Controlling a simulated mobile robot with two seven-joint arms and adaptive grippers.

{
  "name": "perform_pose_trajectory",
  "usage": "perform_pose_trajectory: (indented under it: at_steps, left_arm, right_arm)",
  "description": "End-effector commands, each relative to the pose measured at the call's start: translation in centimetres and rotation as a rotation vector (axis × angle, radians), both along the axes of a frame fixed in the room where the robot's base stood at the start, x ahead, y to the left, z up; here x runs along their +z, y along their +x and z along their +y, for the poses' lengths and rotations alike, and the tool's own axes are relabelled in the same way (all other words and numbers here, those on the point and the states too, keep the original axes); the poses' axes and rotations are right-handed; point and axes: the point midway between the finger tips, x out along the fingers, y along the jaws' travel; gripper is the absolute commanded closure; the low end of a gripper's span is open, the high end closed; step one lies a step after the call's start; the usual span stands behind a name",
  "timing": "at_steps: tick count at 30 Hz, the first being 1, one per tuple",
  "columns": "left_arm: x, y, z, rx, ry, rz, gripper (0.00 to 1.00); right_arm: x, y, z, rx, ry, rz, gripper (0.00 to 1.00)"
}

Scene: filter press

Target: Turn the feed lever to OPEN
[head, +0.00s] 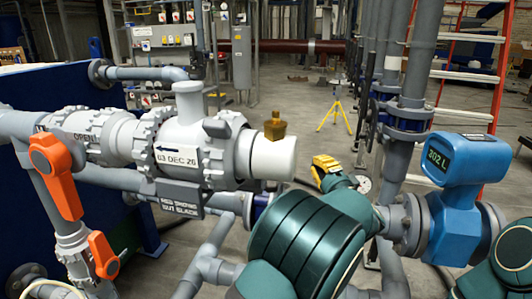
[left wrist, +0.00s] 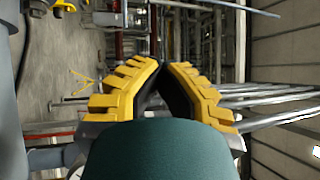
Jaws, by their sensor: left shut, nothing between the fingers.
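A large orange lever (head: 57,178) is on the grey valve at the left of the head view, its handle angled down and slightly right. A smaller orange lever (head: 103,255) sits lower on the vertical pipe. My left gripper (head: 325,162) has yellow fingers and is well right of both levers, touching neither. In the left wrist view its fingers (left wrist: 162,68) meet at the tips and hold nothing. My right gripper is out of the frame.
A thick grey pipe assembly (head: 200,135) with a date plate and a brass fitting (head: 274,127) lies between my left gripper and the levers. A blue meter (head: 458,170) stands at right. A yellow tripod (head: 335,110) is on open floor behind.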

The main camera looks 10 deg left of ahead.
Motion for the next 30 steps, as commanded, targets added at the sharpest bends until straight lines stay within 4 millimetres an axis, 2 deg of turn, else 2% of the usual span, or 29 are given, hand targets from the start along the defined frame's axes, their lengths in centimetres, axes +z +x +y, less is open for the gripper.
perform_pose_trajectory:
  at_steps: [6,16,30]
  left_arm:
    - [-0.1,1.5,-0.5,0.0,0.001,-0.001,1.0]
    - [0.0,2.6,-0.6,0.001,0.001,0.0,1.0]
    - [0.0,5.7,-0.9,0.0,0.001,0.0,1.0]
  right_arm:
    - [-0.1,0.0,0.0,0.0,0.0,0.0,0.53]
    - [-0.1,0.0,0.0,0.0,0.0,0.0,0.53]
    - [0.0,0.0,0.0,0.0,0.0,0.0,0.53]
